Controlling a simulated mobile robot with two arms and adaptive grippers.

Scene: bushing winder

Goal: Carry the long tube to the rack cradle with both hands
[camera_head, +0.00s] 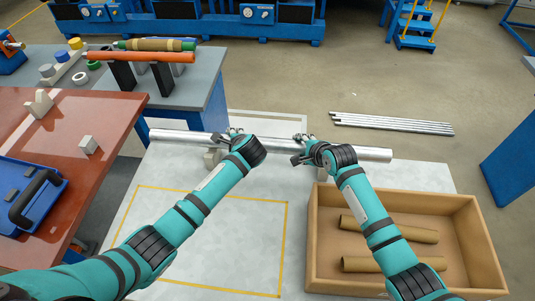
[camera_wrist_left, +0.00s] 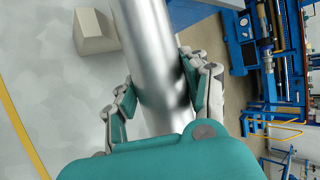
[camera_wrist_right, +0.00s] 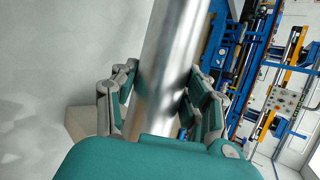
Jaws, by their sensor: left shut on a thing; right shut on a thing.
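The long tube (camera_head: 180,137) is a shiny silver pipe lying crosswise over the white table. My left gripper (camera_head: 228,137) is shut around it left of its middle; the fingers on both sides of the tube (camera_wrist_left: 152,45) show in the left wrist view. My right gripper (camera_head: 303,149) is shut around it right of the middle, and the right wrist view shows the tube (camera_wrist_right: 172,60) between its fingers. A dark stand (camera_head: 123,78) at the back left, possibly the rack cradle, bears an orange tube (camera_head: 140,57).
A pale block (camera_wrist_left: 95,32) sits on the table beside the tube. A cardboard box (camera_head: 312,240) with brown tubes stands front right. A red-brown table (camera_head: 100,110) with a blue case (camera_head: 30,200) is at left. Silver rods (camera_head: 390,124) lie on the floor behind.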

